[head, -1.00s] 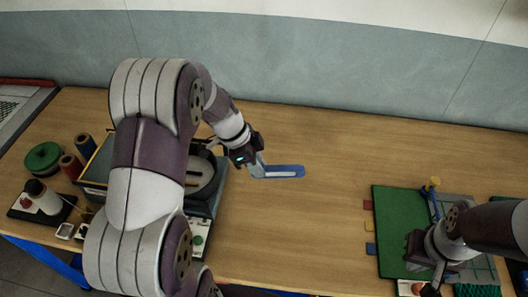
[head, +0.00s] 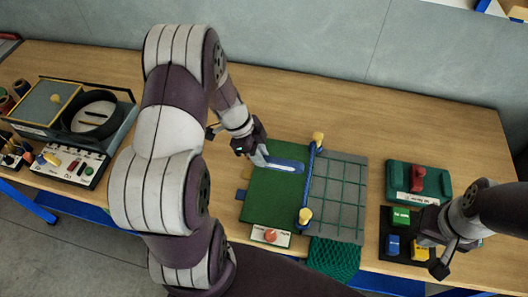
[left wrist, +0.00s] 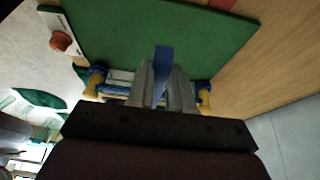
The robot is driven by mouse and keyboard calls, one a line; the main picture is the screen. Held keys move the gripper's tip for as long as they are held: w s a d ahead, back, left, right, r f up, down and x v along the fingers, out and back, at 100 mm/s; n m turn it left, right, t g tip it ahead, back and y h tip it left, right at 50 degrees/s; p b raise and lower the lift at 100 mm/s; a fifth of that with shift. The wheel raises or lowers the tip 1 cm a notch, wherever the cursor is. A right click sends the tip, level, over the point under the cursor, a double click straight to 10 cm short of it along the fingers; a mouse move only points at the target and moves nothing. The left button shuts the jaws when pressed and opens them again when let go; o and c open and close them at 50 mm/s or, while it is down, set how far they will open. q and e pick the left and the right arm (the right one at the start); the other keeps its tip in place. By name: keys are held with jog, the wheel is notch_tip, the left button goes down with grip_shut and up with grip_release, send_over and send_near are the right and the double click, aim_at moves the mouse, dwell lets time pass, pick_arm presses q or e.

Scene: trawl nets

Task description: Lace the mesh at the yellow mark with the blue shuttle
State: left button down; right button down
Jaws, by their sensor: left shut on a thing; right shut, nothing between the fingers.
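The blue shuttle (head: 285,165) is held out flat from my left gripper (head: 262,158), which is shut on its near end. The shuttle is over the green board (head: 270,205), its tip near the blue bar (head: 311,175) with yellow knobs at both ends. The left wrist view shows the shuttle (left wrist: 162,62) between the fingers, above the green board. The mesh (head: 340,195), green cords over a grey plate, lies just right of the bar. I cannot make out a yellow mark on it. My right gripper (head: 437,262) is shut and empty over the black tray's front.
A black tray (head: 385,222) with coloured blocks and a green box (head: 440,172) with a red handle stand right of the mesh. Green netting (head: 332,258) hangs at the front edge. A red-button box (head: 283,240) sits before the board. The table behind is clear.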

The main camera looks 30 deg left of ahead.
aim_at(283, 161)
pick_arm(q)
notch_tip(283, 161, down, 6)
jog(key=b, duration=0.2)
jog(key=shift+d+r+b, duration=0.1)
jog(key=shift+d+b, duration=0.05)
jog(key=shift+b, duration=0.2)
jog(key=shift+f, duration=0.3)
jog(key=d+b, duration=0.1)
jog(key=d, duration=0.1)
jog(key=w+d, duration=0.1)
jog(key=d, duration=0.1)
jog(key=shift+w+d+r+b, duration=0.1)
jog(key=shift+d+b, duration=0.25)
jog(key=shift+d, duration=0.05)
jog(key=shift+w+d+r+b, duration=0.1)
jog(key=shift+w+d+b, duration=0.15)
jog(key=shift+d, duration=0.75)
jog(key=shift+w+d+f+b, duration=0.1)
jog(key=shift+w+d+b, duration=0.2)
jog(key=shift+d, duration=0.7)
jog(key=shift+w+d+r+b, duration=0.1)
jog(key=shift+w+d+b, duration=0.15)
jog(key=shift+d, duration=0.75)
jog(key=c, duration=0.9)
grip_release()
jog(key=shift+c, duration=0.2)
